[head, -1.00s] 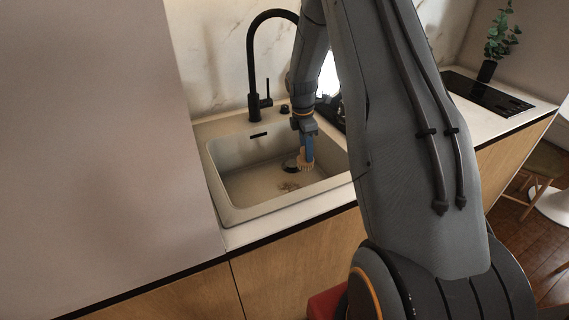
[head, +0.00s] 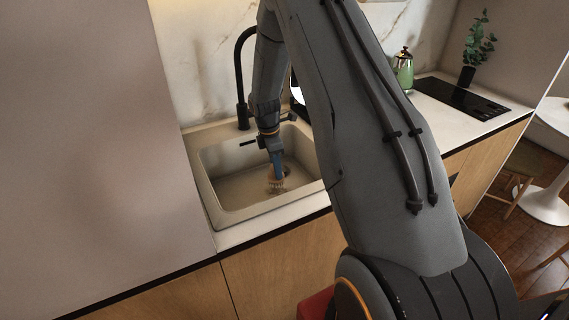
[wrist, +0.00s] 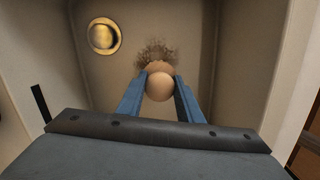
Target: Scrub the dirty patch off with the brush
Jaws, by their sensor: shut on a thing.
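My gripper (head: 276,160) reaches down into the sink (head: 232,218) and is shut on the brush (head: 277,185). In the wrist view the brush's round pale wooden end (wrist: 160,87) sits between the two blue fingers. The dirty patch (wrist: 155,50) is a brown speckled smear on the sink floor, just beyond the brush in the wrist view and partly hidden by it. In the head view the brush hides most of the patch. Whether the bristles touch the floor I cannot tell.
A round brass-coloured drain (wrist: 104,36) lies left of the patch in the wrist view. The black tap (head: 240,80) stands behind the sink. Sink walls surround my gripper.

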